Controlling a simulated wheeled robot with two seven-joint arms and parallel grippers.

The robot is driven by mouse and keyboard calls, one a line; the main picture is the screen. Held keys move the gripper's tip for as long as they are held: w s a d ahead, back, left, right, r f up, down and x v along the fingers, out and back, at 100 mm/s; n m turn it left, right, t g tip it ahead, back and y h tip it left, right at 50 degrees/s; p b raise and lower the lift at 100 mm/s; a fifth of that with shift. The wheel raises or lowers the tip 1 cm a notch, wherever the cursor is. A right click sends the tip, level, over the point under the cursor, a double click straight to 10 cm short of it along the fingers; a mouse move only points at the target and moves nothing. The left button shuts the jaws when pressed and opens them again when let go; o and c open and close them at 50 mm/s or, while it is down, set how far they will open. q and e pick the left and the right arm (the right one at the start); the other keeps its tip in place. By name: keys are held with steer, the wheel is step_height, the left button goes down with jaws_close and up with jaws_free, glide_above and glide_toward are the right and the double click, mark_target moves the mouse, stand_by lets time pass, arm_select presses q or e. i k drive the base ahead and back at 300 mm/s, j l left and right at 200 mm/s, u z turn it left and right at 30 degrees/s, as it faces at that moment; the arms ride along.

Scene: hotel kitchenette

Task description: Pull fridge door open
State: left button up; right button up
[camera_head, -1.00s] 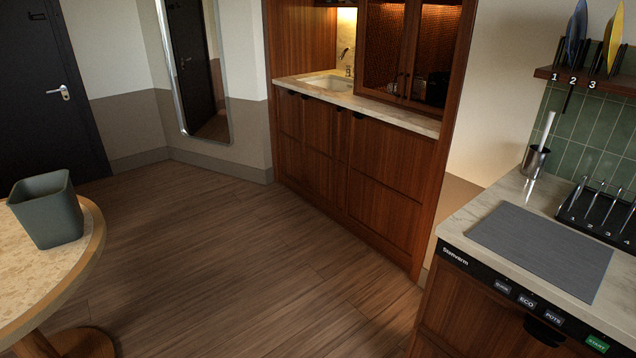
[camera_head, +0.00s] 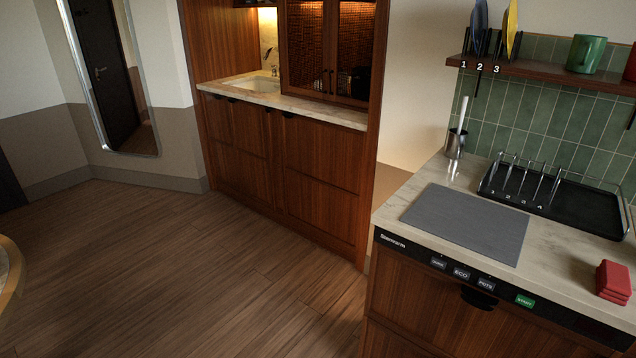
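I cannot pick out a fridge for certain. A wooden kitchenette unit (camera_head: 325,170) stands at the middle back, with flat wooden fronts and dark handles under its marble counter. At the right, a wooden counter unit (camera_head: 430,315) has a black control strip (camera_head: 460,272) with a dark handle (camera_head: 479,298) below it. This front looks like a dishwasher, with buttons marked ECO, POTS and START. All visible fronts look shut. Neither of my grippers shows in the head view.
The wooden floor (camera_head: 190,270) ahead is clear. A round table's edge (camera_head: 10,285) shows at the far left. The right counter holds a grey mat (camera_head: 467,222), a black dish rack (camera_head: 570,205), a utensil pot (camera_head: 455,143) and red sponges (camera_head: 613,282). A shelf (camera_head: 550,72) hangs above.

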mark_target(323, 162)
steer(key=i+j, duration=0.2)
steer(key=i, duration=0.15)
steer(key=i+j, duration=0.2)
steer(key=i, duration=0.2)
steer(key=i+j+u, duration=0.1)
steer(key=i, duration=0.25)
steer(key=j, duration=0.1)
